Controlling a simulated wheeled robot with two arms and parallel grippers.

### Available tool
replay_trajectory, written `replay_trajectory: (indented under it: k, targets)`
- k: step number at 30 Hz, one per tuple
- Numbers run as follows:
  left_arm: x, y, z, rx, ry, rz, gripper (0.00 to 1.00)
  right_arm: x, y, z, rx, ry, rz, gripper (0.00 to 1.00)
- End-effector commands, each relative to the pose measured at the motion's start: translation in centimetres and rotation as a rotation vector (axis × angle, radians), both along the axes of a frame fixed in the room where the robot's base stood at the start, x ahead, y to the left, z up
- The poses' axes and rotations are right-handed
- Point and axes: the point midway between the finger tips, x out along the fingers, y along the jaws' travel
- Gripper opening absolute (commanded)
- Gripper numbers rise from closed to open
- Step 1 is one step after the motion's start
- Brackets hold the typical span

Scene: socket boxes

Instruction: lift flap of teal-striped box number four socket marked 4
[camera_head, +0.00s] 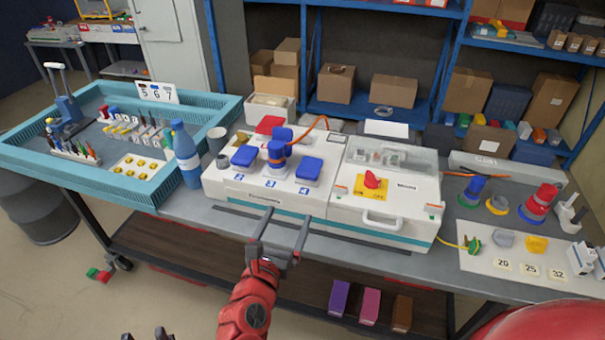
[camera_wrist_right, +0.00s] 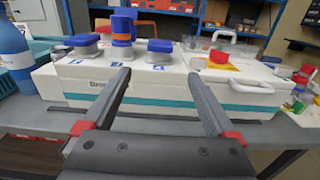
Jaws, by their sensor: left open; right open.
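The white box with a teal stripe (camera_head: 230,204) stands on the bench. The socket marked 4 has a blue flap (camera_head: 309,168), which looks closed; its label (camera_head: 304,190) is in front. The flap also shows in the right wrist view (camera_wrist_right: 160,45). A blue plug (camera_head: 277,152) stands upright in the socket marked 3, left of it. Another blue flap (camera_head: 244,156) covers the socket marked 2. My right gripper (camera_head: 285,216) is open and empty, in front of the box, apart from the flap. My left gripper (camera_head: 146,336) is open at the bottom edge, mostly cut off.
A second white box with a clear lid (camera_head: 400,155) and a red knob (camera_head: 372,180) adjoins on the right. A blue bottle (camera_head: 185,155) and a teal tray (camera_head: 120,188) stand left. Plugs and a numbered board (camera_head: 480,265) lie right. A narrow strip of bench is clear in front.

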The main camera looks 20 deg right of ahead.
Motion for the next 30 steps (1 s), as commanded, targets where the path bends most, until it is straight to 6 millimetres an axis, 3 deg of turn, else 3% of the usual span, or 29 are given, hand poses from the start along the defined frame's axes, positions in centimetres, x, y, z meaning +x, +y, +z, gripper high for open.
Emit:
replay_trajectory:
  k: [18, 24, 30]
  targets:
    - [0.0, 0.0, 3.5, 0.0, 0.0, 0.0, 0.46, 10.5, -7.2, 0.4, -0.006, -0.001, -0.002, 0.91]
    - [0.0, 0.0, 3.8, 0.0, 0.0, 0.0, 0.46, 12.0, -8.1, 0.1, -0.005, 0.001, -0.001, 0.91]
    - [0.0, 0.0, 3.7, 0.0, 0.0, 0.0, 0.46, 12.2, -8.2, 0.0, -0.004, 0.001, -0.001, 0.91]
